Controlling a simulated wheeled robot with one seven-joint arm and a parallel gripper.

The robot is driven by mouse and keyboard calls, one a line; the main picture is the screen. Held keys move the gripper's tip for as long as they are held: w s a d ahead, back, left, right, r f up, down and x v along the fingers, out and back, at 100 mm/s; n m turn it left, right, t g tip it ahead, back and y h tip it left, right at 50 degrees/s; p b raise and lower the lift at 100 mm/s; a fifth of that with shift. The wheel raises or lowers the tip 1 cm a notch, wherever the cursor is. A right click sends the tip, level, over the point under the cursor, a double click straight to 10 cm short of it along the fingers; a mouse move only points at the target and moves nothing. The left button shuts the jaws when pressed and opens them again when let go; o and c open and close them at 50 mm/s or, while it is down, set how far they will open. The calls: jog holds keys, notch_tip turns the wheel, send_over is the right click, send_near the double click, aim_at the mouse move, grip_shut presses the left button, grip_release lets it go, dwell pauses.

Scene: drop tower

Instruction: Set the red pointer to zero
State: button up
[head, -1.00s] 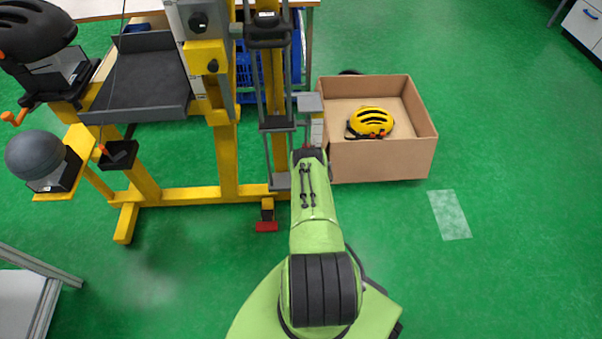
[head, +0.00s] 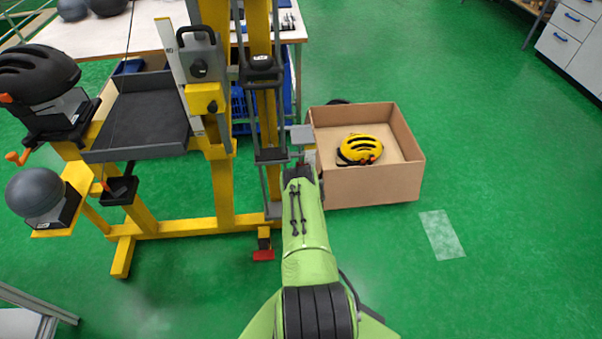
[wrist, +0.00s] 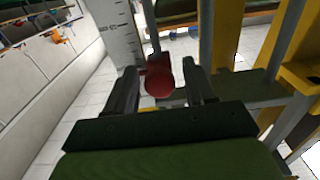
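The red pointer (wrist: 158,77) shows in the wrist view as a round red knob. It sits beside a white scale with dark marks (wrist: 114,32). My gripper (wrist: 164,85) has its two dark fingers apart, one on each side of the knob. A gap shows on the right of the knob; the left finger is very close to it, and I cannot tell if they touch. In the head view my green arm reaches to the tower's right side and mostly hides the gripper and pointer. The pointer's reading cannot be made out.
The yellow tower frame (head: 222,190) stands left of my arm, with a grey guide rail (head: 270,120). An open cardboard box (head: 375,188) holding a yellow helmet (head: 360,149) is close on the right. Green floor is free farther right.

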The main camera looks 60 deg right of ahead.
jog(key=p+v, duration=0.8)
jog(key=v, duration=0.7)
jog(key=shift+s+a, duration=0.3)
jog(key=shift+o, duration=0.2)
